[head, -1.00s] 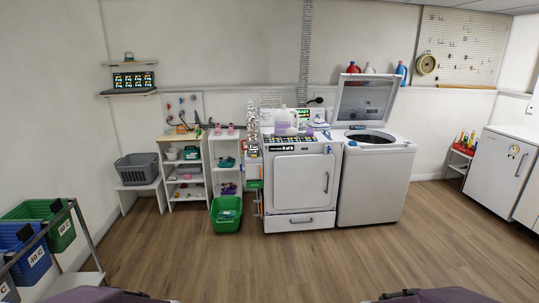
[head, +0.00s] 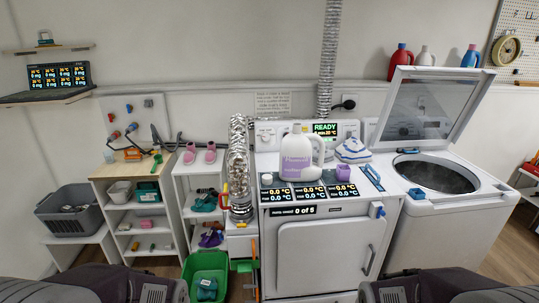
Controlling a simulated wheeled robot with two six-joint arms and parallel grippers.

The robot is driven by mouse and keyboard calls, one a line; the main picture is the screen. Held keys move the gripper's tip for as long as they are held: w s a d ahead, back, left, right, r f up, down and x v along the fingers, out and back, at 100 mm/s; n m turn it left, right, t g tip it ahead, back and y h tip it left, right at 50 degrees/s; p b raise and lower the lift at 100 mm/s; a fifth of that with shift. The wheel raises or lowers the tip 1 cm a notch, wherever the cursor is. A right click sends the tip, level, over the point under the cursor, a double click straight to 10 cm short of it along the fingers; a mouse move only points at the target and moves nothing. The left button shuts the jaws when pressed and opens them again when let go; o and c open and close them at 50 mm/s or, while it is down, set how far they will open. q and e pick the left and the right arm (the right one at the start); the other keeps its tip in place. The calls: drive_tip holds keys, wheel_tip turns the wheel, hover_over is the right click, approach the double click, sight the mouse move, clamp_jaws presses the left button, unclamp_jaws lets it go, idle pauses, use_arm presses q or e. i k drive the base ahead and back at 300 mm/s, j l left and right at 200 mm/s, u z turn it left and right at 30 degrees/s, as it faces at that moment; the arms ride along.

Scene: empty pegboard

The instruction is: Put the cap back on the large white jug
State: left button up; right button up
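The large white jug (head: 297,150) stands upright on top of the white dryer (head: 318,245), its purple label facing me and its handle at the right. I cannot make out clearly whether its neck is bare. A small white round piece (head: 267,179) lies left of the jug on the dryer top, and a small purple block-like piece (head: 343,173) sits to its right. Either could be a cap; I cannot tell which. Only my arm links show at the bottom left and bottom right edges. Both grippers are out of view, and nothing of mine is near the jug.
An iron (head: 353,151) stands behind right of the jug. A silver duct (head: 239,165) rises at the dryer's left. The open-lidded washer (head: 437,230) is at right. A green basket (head: 206,275) sits on the floor, left of the dryer. Red, white and blue bottles (head: 401,62) line the ledge.

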sight(295, 164)
drive_tip(key=i, duration=1.3)
